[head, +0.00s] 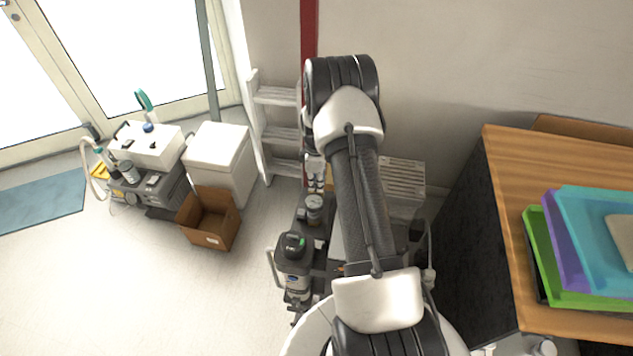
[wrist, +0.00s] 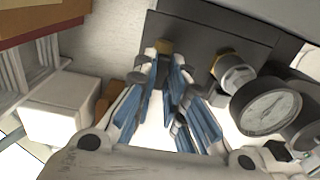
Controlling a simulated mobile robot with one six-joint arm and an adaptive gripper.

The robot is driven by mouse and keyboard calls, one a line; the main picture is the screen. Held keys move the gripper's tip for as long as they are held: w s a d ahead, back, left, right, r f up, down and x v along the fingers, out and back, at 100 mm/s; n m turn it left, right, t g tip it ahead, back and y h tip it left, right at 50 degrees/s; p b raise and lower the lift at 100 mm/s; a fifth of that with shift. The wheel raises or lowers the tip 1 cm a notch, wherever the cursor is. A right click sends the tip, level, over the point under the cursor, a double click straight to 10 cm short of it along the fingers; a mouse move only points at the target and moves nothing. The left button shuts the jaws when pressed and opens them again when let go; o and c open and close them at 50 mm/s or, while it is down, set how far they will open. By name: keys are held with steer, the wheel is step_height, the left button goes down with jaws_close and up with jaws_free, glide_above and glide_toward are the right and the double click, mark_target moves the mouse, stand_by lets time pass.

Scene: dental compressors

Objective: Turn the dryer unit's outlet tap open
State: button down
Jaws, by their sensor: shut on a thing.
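The dryer unit (head: 294,262) is a dark grey machine with a canister and green-marked cap, left of my arm in the head view. Its dark block (wrist: 210,32) fills the top of the wrist view. My gripper (wrist: 172,72) has its blue-padded fingers drawn together at the block, shut on the outlet tap. A brass fitting (wrist: 163,46) shows at the fingertips; the tap's handle is mostly hidden between the fingers, so its angle cannot be told. A second brass-and-silver fitting (wrist: 232,68) and a round pressure gauge (wrist: 268,108) sit to the right, apart from the fingers.
A white step shelf (head: 275,130) stands by the wall behind. An open cardboard box (head: 209,218), a white bin (head: 218,160) and another compressor unit (head: 148,180) stand left. A wooden table (head: 500,220) with coloured trays (head: 585,245) is right. The left foreground floor is clear.

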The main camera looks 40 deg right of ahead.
mark_target(316, 185)
steer(key=c, duration=1.6)
jaws_free()
steer(key=shift+c, duration=0.2)
step_height(316, 185, up, 12)
steer(key=shift+a+r, duration=0.1)
